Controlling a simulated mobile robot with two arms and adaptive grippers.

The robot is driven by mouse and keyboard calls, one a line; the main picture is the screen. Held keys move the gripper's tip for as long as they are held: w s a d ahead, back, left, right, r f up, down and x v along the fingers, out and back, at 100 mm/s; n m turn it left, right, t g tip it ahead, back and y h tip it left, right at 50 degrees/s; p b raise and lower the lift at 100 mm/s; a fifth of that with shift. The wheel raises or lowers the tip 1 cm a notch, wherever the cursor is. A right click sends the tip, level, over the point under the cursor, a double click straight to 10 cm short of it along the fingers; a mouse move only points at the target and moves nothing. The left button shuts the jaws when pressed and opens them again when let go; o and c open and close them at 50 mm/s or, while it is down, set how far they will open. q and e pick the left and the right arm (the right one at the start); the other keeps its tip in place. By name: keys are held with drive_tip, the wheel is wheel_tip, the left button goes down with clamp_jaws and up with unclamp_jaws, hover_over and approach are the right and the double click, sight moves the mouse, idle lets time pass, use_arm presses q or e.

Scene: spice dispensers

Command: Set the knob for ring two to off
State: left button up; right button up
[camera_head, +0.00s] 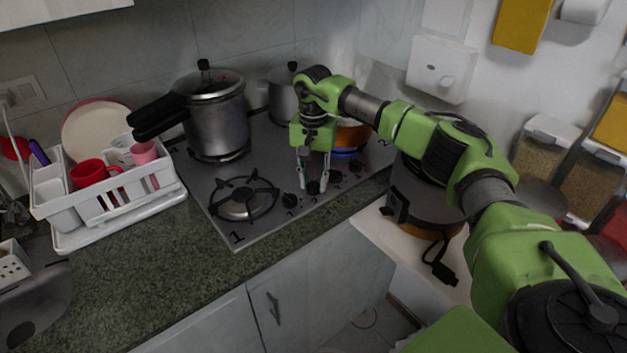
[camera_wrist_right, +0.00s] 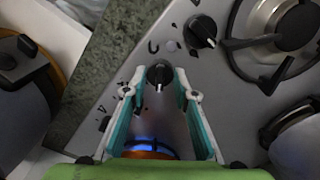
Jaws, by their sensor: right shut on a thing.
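The row of black knobs runs along the front right part of the grey stove top (camera_head: 215,203). My right gripper (camera_head: 314,187) points down over this row, with its fingers around the second knob from the left (camera_head: 313,187). In the right wrist view, that knob (camera_wrist_right: 160,74) sits between the tips of my gripper (camera_wrist_right: 159,88), a white line on its face. The leftmost knob (camera_head: 290,200) stands free beside the gripper; it also shows in the wrist view (camera_wrist_right: 200,30). The printed label by the held knob is not clearly readable. My left gripper is not in view.
A blue flame (camera_head: 347,152) burns under an orange pot (camera_head: 352,136) behind the gripper. A pressure cooker (camera_head: 217,125) stands on the back left ring. The front left burner (camera_head: 244,203) is bare. A dish rack (camera_head: 115,203) stands left; a dark appliance (camera_head: 420,195) stands right.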

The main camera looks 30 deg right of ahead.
sight(314, 182)
drive_tip(key=n, duration=0.5)
drive_tip(key=shift+n, duration=0.3)
drive_tip(key=n, duration=0.4)
drive_tip(key=shift+n+b, duration=0.4)
drive_tip(key=shift+r, duration=0.1)
drive_tip(key=o, duration=1.1)
wheel_tip(314, 182, up, 12)
idle(0.3)
